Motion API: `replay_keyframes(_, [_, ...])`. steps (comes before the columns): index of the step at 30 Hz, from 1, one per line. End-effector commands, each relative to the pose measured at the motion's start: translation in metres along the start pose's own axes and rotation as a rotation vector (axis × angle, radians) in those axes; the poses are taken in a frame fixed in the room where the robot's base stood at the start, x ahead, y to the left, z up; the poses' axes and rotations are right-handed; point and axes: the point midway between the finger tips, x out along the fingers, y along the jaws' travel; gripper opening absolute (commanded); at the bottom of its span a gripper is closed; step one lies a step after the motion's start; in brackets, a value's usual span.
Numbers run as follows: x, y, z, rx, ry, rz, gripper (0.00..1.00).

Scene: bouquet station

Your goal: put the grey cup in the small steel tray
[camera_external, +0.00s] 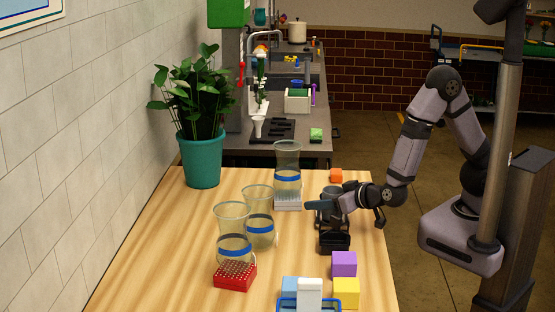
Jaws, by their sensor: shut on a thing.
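My gripper (322,207) reaches in from the right over the right half of the wooden table. It is shut on a small grey cup (332,191), which is partly hidden by the gripper. Whether the cup touches anything below is hard to tell. A dark, low object (335,241) stands directly below and in front of the gripper; its exact shape is unclear. I cannot clearly make out the small steel tray.
Clear vases with blue bands stand left of my gripper, one on a red rack (235,277) and one on a white rack (288,201). A potted plant (202,158) stands at the back left.

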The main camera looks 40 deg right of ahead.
Motion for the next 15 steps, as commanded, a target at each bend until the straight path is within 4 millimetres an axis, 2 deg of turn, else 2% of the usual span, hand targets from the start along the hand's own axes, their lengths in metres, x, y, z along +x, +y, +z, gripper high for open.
replay_keyframes(1, [0.0007,-0.0001,0.0016,0.0,0.0,0.0,0.49])
replay_keyframes(3, [0.0004,-0.0001,0.0008,0.0,0.0,0.0,0.65])
replay_keyframes(15, [-0.001,0.0001,-0.0024,0.0,0.0,0.0,0.65])
